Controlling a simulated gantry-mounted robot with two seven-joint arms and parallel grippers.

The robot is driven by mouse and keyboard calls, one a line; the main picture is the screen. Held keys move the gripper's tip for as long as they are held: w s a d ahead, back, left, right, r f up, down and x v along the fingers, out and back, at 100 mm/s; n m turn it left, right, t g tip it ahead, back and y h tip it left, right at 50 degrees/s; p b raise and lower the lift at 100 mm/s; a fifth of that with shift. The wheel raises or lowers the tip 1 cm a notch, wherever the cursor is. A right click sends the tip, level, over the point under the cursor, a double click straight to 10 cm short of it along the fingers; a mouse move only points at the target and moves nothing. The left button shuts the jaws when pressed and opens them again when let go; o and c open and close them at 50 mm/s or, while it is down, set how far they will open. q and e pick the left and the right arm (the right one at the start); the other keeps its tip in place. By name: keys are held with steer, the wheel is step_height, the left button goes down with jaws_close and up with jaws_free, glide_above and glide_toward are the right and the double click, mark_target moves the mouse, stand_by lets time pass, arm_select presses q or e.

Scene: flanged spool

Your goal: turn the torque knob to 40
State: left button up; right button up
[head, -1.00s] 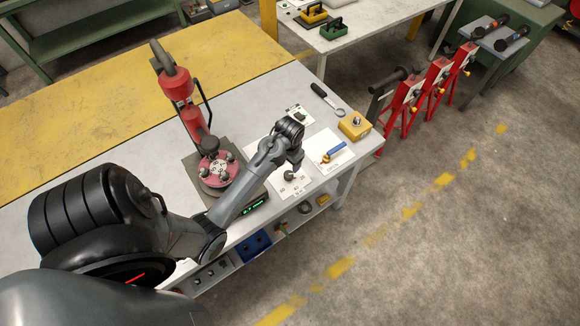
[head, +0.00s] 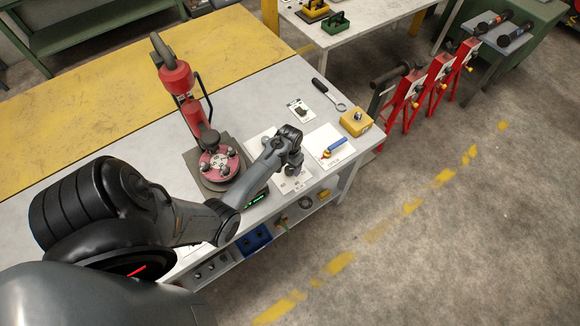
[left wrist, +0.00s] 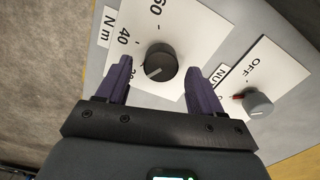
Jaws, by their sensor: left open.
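The torque knob (left wrist: 160,62) is dark, round and ridged, on a white dial plate (left wrist: 190,38) marked 40, 60 and N m. Its pale pointer line faces the lower left of the left wrist view, and the 40 mark is left of the knob. My left gripper (left wrist: 159,64) is open, with one purple finger on each side of the knob and a visible gap on both sides. In the head view, my left gripper (head: 294,166) is over the dial plate (head: 291,183) at the bench's front edge and hides the knob. My right gripper is not in view.
A smaller grey knob (left wrist: 258,103) with a red mark sits beside an OFF label, right of the torque knob. A red flanged spool fixture (head: 219,163) stands left of my gripper. A blue-handled tool (head: 334,147), yellow box (head: 356,122) and wrench (head: 328,95) lie to the right.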

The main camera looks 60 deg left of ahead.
arm_select(q)
steer(key=shift+f, duration=0.45)
steer(key=c, duration=1.1)
steer(key=shift+o, duration=0.2)
